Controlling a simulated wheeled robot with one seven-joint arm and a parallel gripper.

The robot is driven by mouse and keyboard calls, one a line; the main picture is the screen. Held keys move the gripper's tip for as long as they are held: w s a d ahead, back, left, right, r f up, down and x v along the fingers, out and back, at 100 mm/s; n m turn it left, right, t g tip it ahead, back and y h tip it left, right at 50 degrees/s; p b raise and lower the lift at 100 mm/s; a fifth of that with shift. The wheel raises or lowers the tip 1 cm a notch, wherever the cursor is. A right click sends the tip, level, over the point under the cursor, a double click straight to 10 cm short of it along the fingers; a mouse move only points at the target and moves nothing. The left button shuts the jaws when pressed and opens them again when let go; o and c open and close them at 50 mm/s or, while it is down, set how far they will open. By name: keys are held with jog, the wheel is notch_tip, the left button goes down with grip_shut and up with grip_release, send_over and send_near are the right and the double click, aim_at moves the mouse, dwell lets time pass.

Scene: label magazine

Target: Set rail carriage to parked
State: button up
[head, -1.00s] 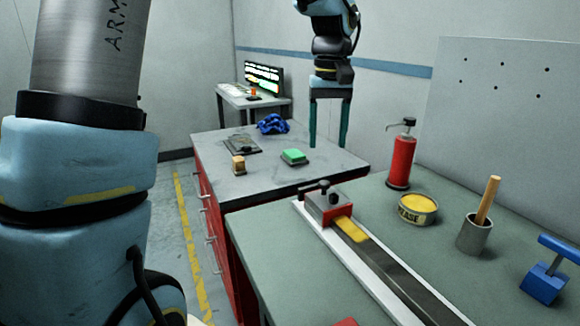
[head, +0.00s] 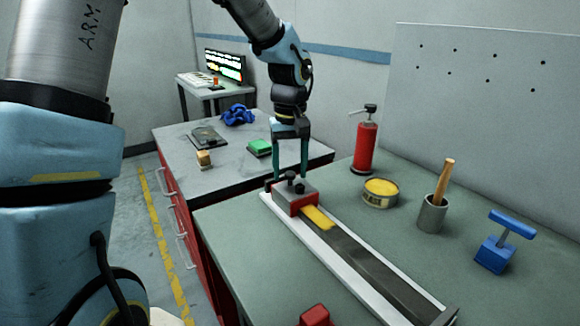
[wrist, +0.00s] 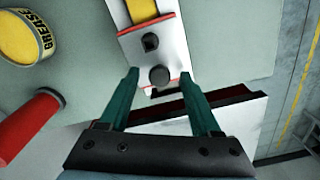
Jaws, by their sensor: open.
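The rail carriage (head: 294,199), a grey block with red ends and two dark knobs on top, sits at the far end of the white-edged rail (head: 372,272). A yellow patch (head: 318,216) on the rail shows just in front of it. My gripper (head: 290,178) is open and points down at the carriage's far part. In the wrist view the carriage (wrist: 150,42) lies beyond the fingertips (wrist: 160,78), with the round knob (wrist: 159,76) between them in the picture. Whether the fingers touch the carriage I cannot tell.
On the green bench right of the rail stand a red pump bottle (head: 365,147), a grease tin (head: 380,193), a grey cup with a wooden handle (head: 432,213) and a blue T-handled block (head: 497,250). A red object (head: 315,315) lies at the front edge. A drawer cabinet (head: 180,150) adjoins behind.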

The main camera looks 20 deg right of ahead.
grip_shut()
dwell(0.5)
dwell(0.9)
